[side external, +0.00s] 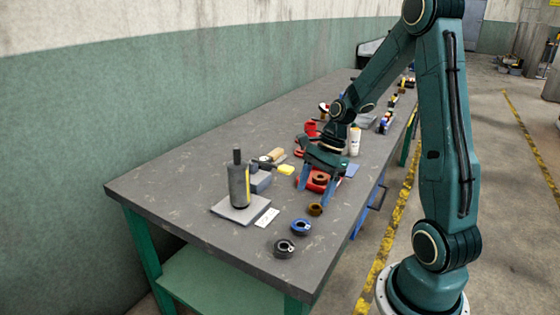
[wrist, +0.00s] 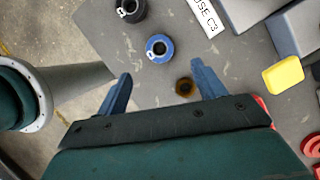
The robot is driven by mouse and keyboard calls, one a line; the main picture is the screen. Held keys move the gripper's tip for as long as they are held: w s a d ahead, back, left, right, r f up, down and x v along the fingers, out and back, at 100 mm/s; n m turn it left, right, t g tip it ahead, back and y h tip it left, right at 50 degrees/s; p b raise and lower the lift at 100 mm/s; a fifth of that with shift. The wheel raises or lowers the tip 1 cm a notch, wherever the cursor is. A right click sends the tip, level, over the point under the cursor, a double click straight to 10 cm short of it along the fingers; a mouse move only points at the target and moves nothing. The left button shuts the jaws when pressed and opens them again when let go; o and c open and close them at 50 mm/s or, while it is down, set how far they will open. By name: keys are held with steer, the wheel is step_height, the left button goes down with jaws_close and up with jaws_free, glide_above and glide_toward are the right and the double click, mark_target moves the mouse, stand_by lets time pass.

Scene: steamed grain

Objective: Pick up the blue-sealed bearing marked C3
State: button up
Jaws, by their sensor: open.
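A blue-sealed bearing (side external: 301,227) lies flat on the bench near the front edge; it also shows in the wrist view (wrist: 159,48), ahead of the fingers. A black-sealed bearing (side external: 284,248) lies beside it, nearer the bench corner, and shows at the top of the wrist view (wrist: 131,8). A small brown ring (side external: 315,209) lies on the other side, close to the right finger in the wrist view (wrist: 184,87). My gripper (side external: 317,190) is open and empty, with blue fingers pointing down; in the wrist view the fingers (wrist: 161,83) stand apart. Any C3 mark on the bearings is too small to read.
A white card (side external: 267,217) reading "USE C3" in the wrist view (wrist: 207,14) lies by a grey stand (side external: 239,183). The bench's front left is clear.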

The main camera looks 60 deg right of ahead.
mark_target(303, 220)
steer(key=shift+x, duration=2.1)
steer(key=shift+f, duration=0.15)
steer(key=shift+x, duration=2.5)
steer(key=c, duration=1.1)
steer(key=shift+c, duration=0.2)
step_height(303, 220, up, 20)
